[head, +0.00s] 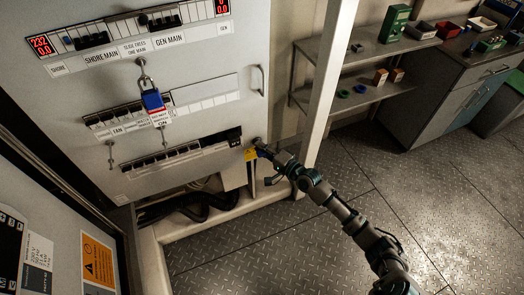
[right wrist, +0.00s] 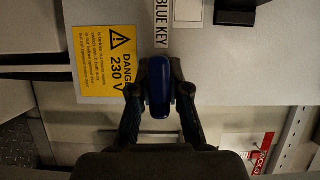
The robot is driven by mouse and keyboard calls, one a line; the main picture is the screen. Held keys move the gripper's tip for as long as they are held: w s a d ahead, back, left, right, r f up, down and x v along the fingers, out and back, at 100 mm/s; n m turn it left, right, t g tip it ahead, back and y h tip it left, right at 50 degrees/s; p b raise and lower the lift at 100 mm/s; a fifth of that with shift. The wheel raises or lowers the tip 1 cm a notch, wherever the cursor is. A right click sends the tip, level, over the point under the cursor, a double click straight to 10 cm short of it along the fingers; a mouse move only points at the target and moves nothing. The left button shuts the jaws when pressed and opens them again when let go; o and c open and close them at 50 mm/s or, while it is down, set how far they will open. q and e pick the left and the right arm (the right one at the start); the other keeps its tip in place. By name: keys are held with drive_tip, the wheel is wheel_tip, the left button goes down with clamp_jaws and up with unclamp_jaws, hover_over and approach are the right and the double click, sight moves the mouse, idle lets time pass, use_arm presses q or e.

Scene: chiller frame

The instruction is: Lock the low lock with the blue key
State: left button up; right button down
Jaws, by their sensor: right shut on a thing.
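My right gripper (head: 258,146) is at the lower right corner of the grey panel (head: 215,118), next to a yellow danger label (head: 250,155). In the right wrist view my right gripper (right wrist: 160,92) is shut on the blue key (right wrist: 159,85), whose rounded blue head shows between the fingertips. A white "BLUE KEY" label (right wrist: 162,25) is just above it on the panel. The key's far end and the low lock are hidden behind the head and gripper, so I cannot tell whether it is inserted. My left gripper is not in view.
A blue padlock (head: 152,102) with a tag hangs on the panel's middle, above the lower breaker row (head: 180,153). A pale post (head: 325,85) stands right of the panel, close to my right arm. Shelves (head: 355,95) and a cabinet (head: 455,95) are behind. The floor is clear.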

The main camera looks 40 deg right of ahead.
drive_tip(key=shift+w+d+r, duration=0.2)
drive_tip(key=shift+d+r, duration=0.1)
drive_tip(key=shift+r, duration=0.15)
drive_tip(key=c, duration=1.4)
unclamp_jaws()
drive_tip(key=shift+r, duration=0.1)
drive_tip(key=o, duration=0.3)
drive_tip(key=shift+o, duration=0.2)
drive_tip(key=shift+w+a+f, duration=0.1)
drive_tip(key=shift+w+f, duration=0.25)
drive_tip(key=shift+w, duration=0.2)
drive_tip(key=shift+s, duration=0.15)
drive_tip(key=o, duration=0.5)
drive_tip(key=shift+f, duration=0.15)
drive_tip(key=shift+s, duration=0.1)
